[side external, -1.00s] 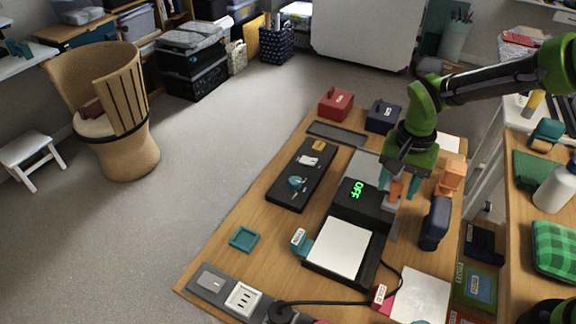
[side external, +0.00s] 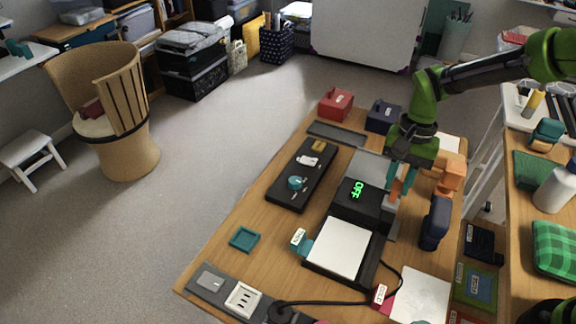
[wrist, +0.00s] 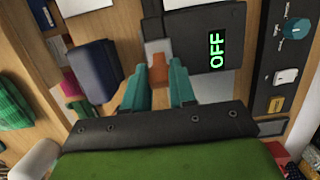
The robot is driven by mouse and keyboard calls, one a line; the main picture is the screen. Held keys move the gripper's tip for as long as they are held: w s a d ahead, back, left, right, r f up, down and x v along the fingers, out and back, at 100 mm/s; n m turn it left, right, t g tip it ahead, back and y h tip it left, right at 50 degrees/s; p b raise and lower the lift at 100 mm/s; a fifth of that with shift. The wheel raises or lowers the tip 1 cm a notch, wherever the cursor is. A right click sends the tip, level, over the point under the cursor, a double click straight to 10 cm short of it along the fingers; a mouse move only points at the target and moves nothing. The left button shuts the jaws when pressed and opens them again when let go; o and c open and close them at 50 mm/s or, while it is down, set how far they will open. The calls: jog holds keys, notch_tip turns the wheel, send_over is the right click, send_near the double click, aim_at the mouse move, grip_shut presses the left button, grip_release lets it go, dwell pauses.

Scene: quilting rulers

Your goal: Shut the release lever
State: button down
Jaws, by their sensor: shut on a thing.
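The release lever appears to be a small orange piece (wrist: 158,74) on a grey mount (wrist: 157,50) beside the black device. The device's black housing (side external: 362,208) shows a green "OFF" display, also seen in the wrist view (wrist: 217,52). My gripper (wrist: 158,82) has its two teal fingers on either side of the orange piece and is shut on it. I cannot tell the lever's exact angle.
A white plate (side external: 341,247) lies on the device's front. A navy object (side external: 435,222) and an orange block (side external: 450,176) stand close right of my gripper. A black tray (side external: 302,175) with a teal knob lies left. Red (side external: 336,104) and navy (side external: 382,116) boxes stand behind.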

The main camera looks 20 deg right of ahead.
jog(key=shift+w+d+f+g+y, duration=0.15)
jog(key=shift+w+d+g+y, duration=0.1)
jog(key=shift+g+y, duration=0.25)
jog(key=c, duration=0.9)
grip_release()
jog(key=v, duration=1.7)
jog(key=shift+d, duration=0.1)
jog(key=shift+w+f, duration=0.1)
jog(key=shift+w, duration=0.05)
jog(key=s+d+n+t, duration=0.1)
jog(key=s+t, duration=0.2)
jog(key=s, duration=0.3)
jog(key=s+d+r+n+t, duration=0.1)
jog(key=s+d+n+t, duration=0.1)
jog(key=s, duration=0.5)
jog(key=s+d+n+t, duration=0.2)
jog(key=s+t, duration=0.2)
jog(key=s, duration=0.2)
jog(key=shift+s+d+r+t+h, duration=0.2)
jog(key=shift+r+t+h, duration=0.1)
jog(key=shift+r+t, duration=0.1)
